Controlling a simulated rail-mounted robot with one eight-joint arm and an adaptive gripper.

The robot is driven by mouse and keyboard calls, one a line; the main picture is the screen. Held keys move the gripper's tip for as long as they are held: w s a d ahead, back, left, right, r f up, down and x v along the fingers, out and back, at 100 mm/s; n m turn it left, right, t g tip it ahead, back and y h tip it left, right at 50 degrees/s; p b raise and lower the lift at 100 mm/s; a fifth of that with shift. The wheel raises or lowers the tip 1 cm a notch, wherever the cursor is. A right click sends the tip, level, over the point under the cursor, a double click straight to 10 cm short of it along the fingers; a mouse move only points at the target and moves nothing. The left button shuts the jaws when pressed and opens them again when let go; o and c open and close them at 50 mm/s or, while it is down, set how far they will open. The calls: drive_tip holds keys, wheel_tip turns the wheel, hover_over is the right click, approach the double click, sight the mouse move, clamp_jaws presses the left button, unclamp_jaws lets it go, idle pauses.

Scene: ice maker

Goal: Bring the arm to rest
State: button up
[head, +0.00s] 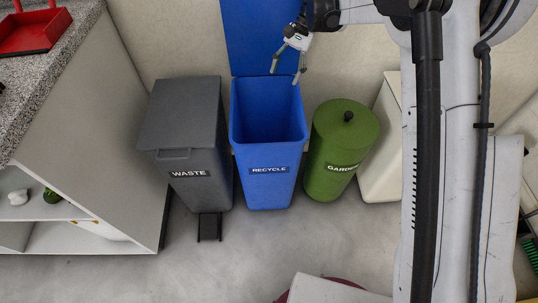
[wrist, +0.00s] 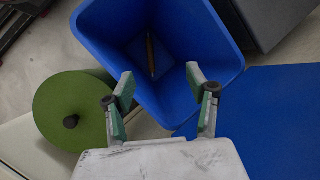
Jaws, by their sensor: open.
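My gripper (head: 287,72) is open and empty in the head view, above the back part of the blue recycle bin (head: 268,190). In the wrist view, my gripper (wrist: 166,90) shows its two fingers spread apart over the opening of the blue bin (wrist: 88,22). The bin's blue lid (head: 258,30) stands raised against the wall behind it. A thin brown item (wrist: 151,55) lies inside the bin, apart from my fingers. I cannot tell what it is.
A grey waste bin (head: 187,120) with its lid shut stands left of the blue bin. A green lidded garden bin (head: 335,160) stands right of it. A counter (head: 60,80) with a red tray (head: 32,32) is at the left. The floor (head: 240,240) in front is mostly clear.

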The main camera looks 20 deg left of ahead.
drive_tip(key=s+d+r+t, duration=0.3)
drive_tip(key=s+d+r, duration=0.2)
drive_tip(key=d+r, duration=0.45)
drive_tip(key=s+d+r+t, duration=0.2)
drive_tip(key=s+d+r, duration=0.4)
drive_tip(key=d+r, duration=0.3)
drive_tip(key=s+d+f+n+t+h, duration=0.25)
drive_tip(key=s+d+t, duration=0.35)
drive_tip(key=s+d, duration=1.35)
wheel_tip(320, 180, up, 12)
drive_tip(key=s+a+p, duration=0.1)
drive_tip(key=a+p, duration=0.1)
drive_tip(key=p, duration=1.1)
drive_tip(key=shift+r+m, duration=0.2)
drive_tip(key=shift+m, duration=0.15)
drive_tip(key=shift+h, duration=0.25)
drive_tip(key=shift+c, duration=0.3)
